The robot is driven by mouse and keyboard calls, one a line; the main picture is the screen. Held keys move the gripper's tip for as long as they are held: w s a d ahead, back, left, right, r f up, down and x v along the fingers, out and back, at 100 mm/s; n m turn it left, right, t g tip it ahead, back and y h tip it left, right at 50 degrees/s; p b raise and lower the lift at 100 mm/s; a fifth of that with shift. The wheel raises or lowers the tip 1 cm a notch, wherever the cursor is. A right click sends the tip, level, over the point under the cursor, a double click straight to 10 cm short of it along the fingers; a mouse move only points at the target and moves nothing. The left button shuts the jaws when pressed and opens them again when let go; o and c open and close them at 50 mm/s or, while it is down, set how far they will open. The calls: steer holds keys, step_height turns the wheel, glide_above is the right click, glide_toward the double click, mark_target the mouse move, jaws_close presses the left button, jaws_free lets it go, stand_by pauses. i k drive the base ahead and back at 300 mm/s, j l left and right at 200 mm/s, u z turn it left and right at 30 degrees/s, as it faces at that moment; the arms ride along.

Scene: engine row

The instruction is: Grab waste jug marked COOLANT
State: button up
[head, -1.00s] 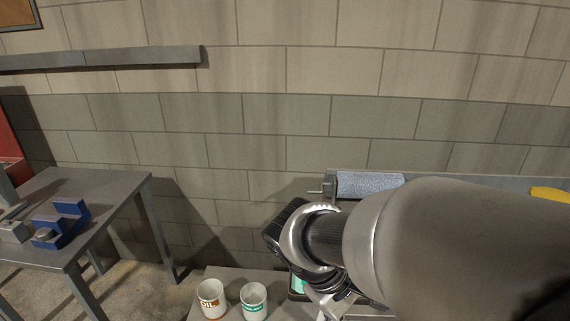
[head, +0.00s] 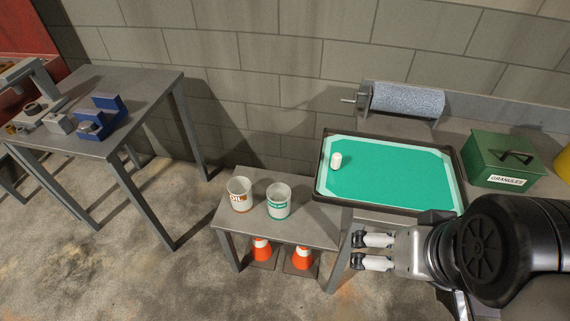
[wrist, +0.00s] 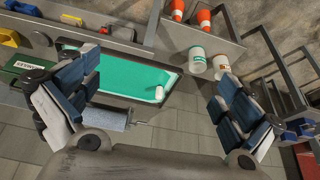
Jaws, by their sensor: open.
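The coolant jug (head: 278,201) is a white open-topped container with a green label band. It stands upright on a small low grey table (head: 305,229). The label is too small to read for certain. A similar white jug with a brown OIL label (head: 240,194) stands just left of it. My gripper (head: 358,251) is open and empty, to the right of the low table and apart from both jugs. In the wrist view, the green-banded jug (wrist: 197,60) and the brown-banded jug (wrist: 220,63) show beyond my spread fingers (wrist: 155,105).
A green mat tray (head: 390,180) with a small white cylinder (head: 336,160) lies on the bench at right, near a paper roll (head: 405,100) and a green GRANULES box (head: 502,160). Orange cones (head: 301,257) stand under the low table. A bench with a blue vise (head: 102,117) is at left.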

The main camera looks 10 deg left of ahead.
mark_target(279, 194)
steer(key=i+j, duration=0.1)
steer(key=j, duration=0.7)
steer(key=i+j+z, duration=0.15)
steer(key=j, duration=1.5)
steer(key=i+z, duration=0.05)
